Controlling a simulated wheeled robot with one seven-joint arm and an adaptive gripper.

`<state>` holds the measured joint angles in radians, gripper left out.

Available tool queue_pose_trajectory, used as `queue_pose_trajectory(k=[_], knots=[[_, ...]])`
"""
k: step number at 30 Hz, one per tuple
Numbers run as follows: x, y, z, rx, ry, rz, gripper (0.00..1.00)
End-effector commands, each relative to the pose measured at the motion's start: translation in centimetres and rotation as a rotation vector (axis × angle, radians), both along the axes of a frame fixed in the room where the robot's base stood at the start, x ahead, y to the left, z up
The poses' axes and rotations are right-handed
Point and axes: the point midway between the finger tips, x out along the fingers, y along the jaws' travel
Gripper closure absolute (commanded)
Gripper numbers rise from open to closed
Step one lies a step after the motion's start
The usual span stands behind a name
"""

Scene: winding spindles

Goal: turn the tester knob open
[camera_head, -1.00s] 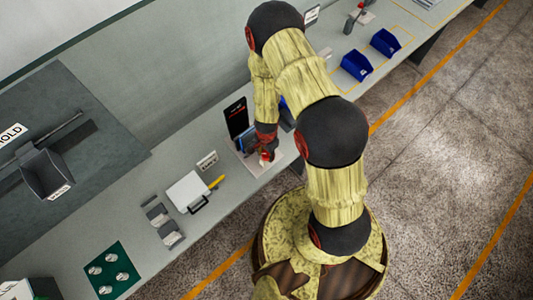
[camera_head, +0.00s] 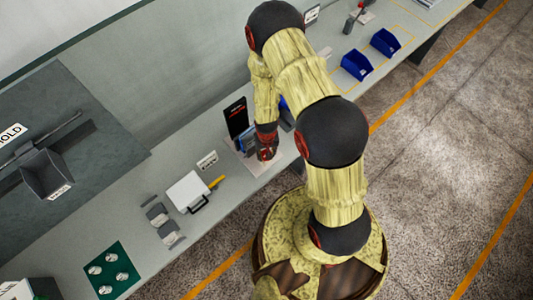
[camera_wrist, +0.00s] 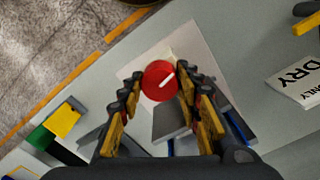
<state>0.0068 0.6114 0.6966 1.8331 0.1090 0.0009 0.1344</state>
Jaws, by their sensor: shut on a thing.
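The red round knob (camera_wrist: 160,81) with a white pointer line shows in the wrist view, between my two fingers. The pointer line slants up to the right. My gripper (camera_wrist: 161,76) is shut on the knob, one finger on each side of it. In the head view my gripper (camera_head: 266,151) is low over the pale base plate (camera_head: 262,168) of the tester, and it hides most of the knob. The tester's dark upright panel (camera_head: 236,116) stands behind it.
A white case (camera_head: 188,191) with a dark handle lies left of the tester on the grey bench. A green board (camera_head: 110,270) is further left. Blue bins (camera_head: 356,65) stand to the right. A "DRY" sign (camera_wrist: 300,75) is at the right in the wrist view.

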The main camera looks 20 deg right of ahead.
Motion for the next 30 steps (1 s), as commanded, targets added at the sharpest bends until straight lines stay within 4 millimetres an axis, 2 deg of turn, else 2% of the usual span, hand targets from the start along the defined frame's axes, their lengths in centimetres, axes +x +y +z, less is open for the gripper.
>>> queue_pose_trajectory(k=[30], knots=[[0.23, 0.02, 0.07, -0.002, -0.005, 0.962, 0.91]])
